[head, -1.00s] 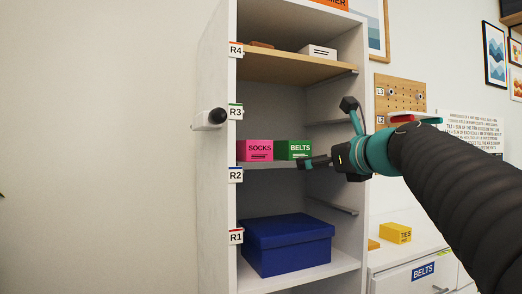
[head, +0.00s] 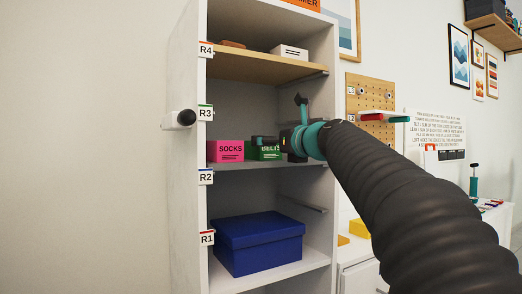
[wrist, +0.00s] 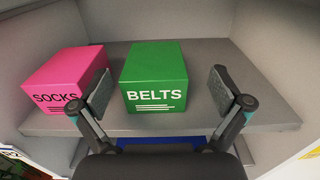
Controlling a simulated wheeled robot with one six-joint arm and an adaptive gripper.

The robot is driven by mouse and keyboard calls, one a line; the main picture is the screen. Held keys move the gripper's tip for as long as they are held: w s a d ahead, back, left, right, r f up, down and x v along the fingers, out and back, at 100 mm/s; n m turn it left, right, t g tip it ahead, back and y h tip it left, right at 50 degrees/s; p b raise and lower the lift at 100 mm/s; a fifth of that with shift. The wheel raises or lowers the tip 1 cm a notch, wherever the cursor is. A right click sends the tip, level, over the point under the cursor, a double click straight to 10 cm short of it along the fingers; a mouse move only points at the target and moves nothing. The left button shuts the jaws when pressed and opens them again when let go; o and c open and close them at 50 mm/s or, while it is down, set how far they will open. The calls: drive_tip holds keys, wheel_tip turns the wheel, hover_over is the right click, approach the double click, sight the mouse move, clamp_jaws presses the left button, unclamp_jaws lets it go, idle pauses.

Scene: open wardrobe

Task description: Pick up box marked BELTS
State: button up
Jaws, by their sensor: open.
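The green box marked BELTS (head: 264,153) sits on the R2 shelf of the open wardrobe, right of a pink box marked SOCKS (head: 226,151). In the wrist view the BELTS box (wrist: 154,78) lies ahead, between the lines of the two fingers, with its label facing me. My gripper (head: 280,121) is open and empty in front of the shelf. In the head view one finger covers part of the BELTS label. In the wrist view my gripper (wrist: 161,90) has its left finger near the gap between the two boxes; I cannot tell whether it touches either.
A white box (head: 289,52) is on the wooden R4 shelf (head: 255,67) above. The wardrobe's right side wall (head: 322,190) is close to my arm. The R2 shelf is bare right of the BELTS box.

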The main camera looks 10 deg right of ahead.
drive_tip(key=x, duration=0.4)
drive_tip(key=shift+w+a+f+p, duration=0.1)
drive_tip(key=shift+w+a+p, duration=0.15)
drive_tip(key=shift+a+p, duration=0.15)
drive_tip(key=c, duration=1.3)
